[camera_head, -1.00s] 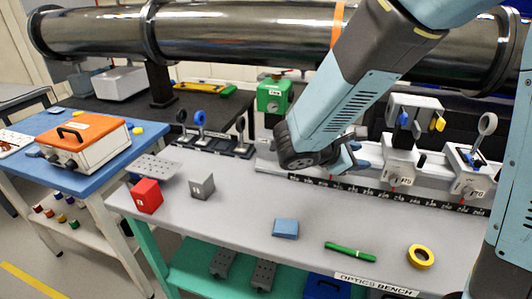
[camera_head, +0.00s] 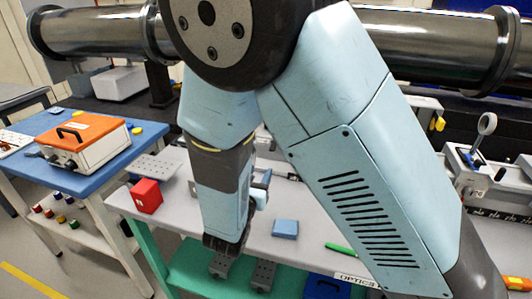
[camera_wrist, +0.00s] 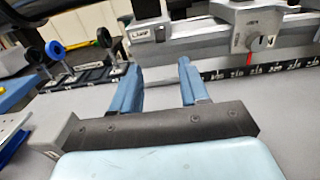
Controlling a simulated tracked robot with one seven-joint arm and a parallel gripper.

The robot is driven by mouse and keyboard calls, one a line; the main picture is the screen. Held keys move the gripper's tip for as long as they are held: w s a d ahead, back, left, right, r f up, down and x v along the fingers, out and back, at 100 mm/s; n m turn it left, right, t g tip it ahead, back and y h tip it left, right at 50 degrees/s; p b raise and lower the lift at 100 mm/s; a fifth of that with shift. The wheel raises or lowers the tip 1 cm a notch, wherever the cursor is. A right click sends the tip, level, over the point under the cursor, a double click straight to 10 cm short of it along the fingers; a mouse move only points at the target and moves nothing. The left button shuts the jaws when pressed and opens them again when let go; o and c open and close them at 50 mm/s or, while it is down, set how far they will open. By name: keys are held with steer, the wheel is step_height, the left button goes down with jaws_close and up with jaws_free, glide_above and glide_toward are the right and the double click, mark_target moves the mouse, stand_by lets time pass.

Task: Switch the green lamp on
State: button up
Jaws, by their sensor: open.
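My gripper (camera_wrist: 158,64) is open in the wrist view, with nothing between its two blue fingers. In the head view my gripper (camera_head: 261,189) hangs over the bench, partly hidden by my arm. A pale grey block with a LAMP label (camera_wrist: 143,33) stands beyond the fingertips in the wrist view, apart from them. A dark part rises from its top, cut off by the picture edge. No green lamp body shows now; my arm covers the middle of the head view. I cannot tell whether the lamp is lit.
A grey carrier with a knob (camera_wrist: 262,42) stands right of the LAMP block on the scaled rail (camera_wrist: 270,70). A rack with ring mounts (camera_wrist: 85,75) is at left.

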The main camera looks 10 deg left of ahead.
mark_target(273, 147)
steer(key=w, duration=0.7)
steer(key=w+d, duration=0.1)
steer(key=w, duration=0.3)
steer(key=shift+w, duration=0.2)
